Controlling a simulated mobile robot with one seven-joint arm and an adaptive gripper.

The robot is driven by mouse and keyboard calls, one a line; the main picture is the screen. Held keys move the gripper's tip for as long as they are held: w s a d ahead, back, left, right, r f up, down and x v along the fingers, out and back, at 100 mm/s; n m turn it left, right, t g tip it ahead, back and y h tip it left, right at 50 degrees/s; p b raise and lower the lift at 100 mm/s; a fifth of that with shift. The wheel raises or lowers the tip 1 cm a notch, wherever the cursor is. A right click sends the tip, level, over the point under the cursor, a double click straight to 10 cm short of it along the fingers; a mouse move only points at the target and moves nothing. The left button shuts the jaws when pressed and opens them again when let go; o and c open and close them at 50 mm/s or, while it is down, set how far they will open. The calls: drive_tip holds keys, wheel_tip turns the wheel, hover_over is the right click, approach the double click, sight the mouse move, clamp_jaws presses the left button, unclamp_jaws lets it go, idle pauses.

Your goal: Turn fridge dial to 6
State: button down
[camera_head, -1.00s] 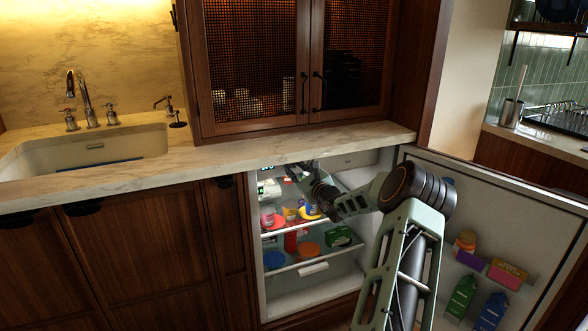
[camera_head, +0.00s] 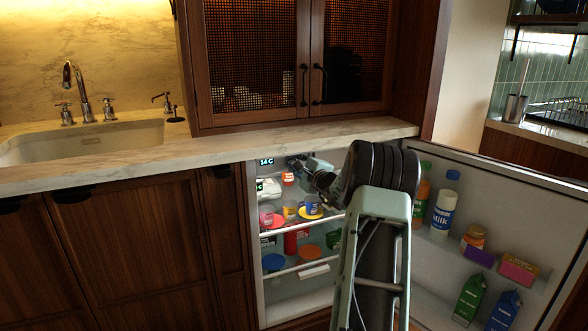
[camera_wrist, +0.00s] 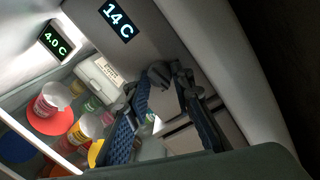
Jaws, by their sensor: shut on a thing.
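The open fridge has a lit display reading 14 C (camera_wrist: 118,19) on its inner wall, which also shows in the head view (camera_head: 266,161). A second display reads 4.0 C (camera_wrist: 55,42). In the wrist view, a dark grey knob-like thing (camera_wrist: 161,73), which looks like the fridge dial, sits at my fingertips. My gripper (camera_wrist: 168,92) is shut on it, with the blue finger pads at either side. The dial's numbers and pointer cannot be read. In the head view, my gripper (camera_head: 298,166) is inside the upper fridge, partly hidden by my arm.
The fridge door (camera_head: 490,225) stands open at right with bottles and cartons. The marble counter edge (camera_head: 150,165) runs just above.

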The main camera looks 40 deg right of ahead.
drive_tip(key=shift+r+n, duration=0.1)
drive_tip(key=shift+n, duration=1.5)
drive_tip(key=c, duration=1.7)
unclamp_jaws()
